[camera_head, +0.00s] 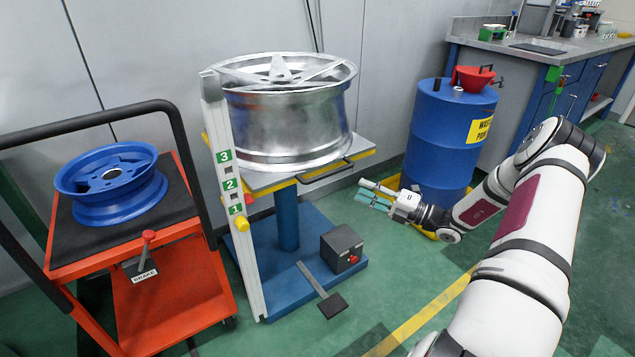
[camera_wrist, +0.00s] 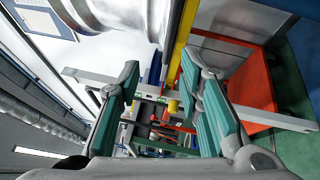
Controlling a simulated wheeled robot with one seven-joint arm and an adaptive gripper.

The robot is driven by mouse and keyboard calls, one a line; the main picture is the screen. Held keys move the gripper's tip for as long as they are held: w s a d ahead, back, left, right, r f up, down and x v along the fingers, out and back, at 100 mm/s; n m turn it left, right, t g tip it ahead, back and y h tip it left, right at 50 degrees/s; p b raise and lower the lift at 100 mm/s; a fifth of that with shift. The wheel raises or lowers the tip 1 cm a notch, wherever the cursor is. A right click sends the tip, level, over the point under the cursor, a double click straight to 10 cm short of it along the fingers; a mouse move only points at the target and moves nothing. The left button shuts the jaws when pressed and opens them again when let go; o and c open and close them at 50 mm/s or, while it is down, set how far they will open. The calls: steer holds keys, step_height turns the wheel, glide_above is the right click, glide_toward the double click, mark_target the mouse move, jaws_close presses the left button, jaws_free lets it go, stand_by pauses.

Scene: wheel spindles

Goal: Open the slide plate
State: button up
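The slide plate (camera_head: 265,181) appears to be the flat grey plate with yellow edges under the large silver wheel (camera_head: 290,125), on the blue lift stand. A dark bar handle (camera_head: 327,172) runs along its front right edge. My gripper (camera_head: 366,192) is right of the plate and slightly lower in the picture, apart from the handle. Its teal-padded fingers point left. In the wrist view, the fingers of my gripper (camera_wrist: 163,95) stand apart with nothing between them. The silver wheel (camera_wrist: 125,18) and a yellow edge (camera_wrist: 180,45) show beyond them.
A white post (camera_head: 222,190) numbered 1 to 3 stands left of the plate. A red cart (camera_head: 175,290) holds a blue wheel (camera_head: 112,178). A blue drum (camera_head: 440,140) stands behind my gripper. A black pedal (camera_head: 332,305) and box (camera_head: 342,246) are below.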

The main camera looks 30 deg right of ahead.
mark_target(331, 174)
steer(key=w+a+b, duration=0.1)
steer(key=w, duration=0.3)
steer(key=w+a+m+t+b, duration=0.1)
steer(key=w+b, duration=0.1)
steer(key=w, duration=0.2)
steer(key=w+a+m+h+b, duration=0.1)
steer(key=w+a, duration=0.1)
steer(key=w, duration=0.2)
steer(key=shift+w+r, duration=0.1)
steer(key=shift+w, duration=0.1)
jaws_close()
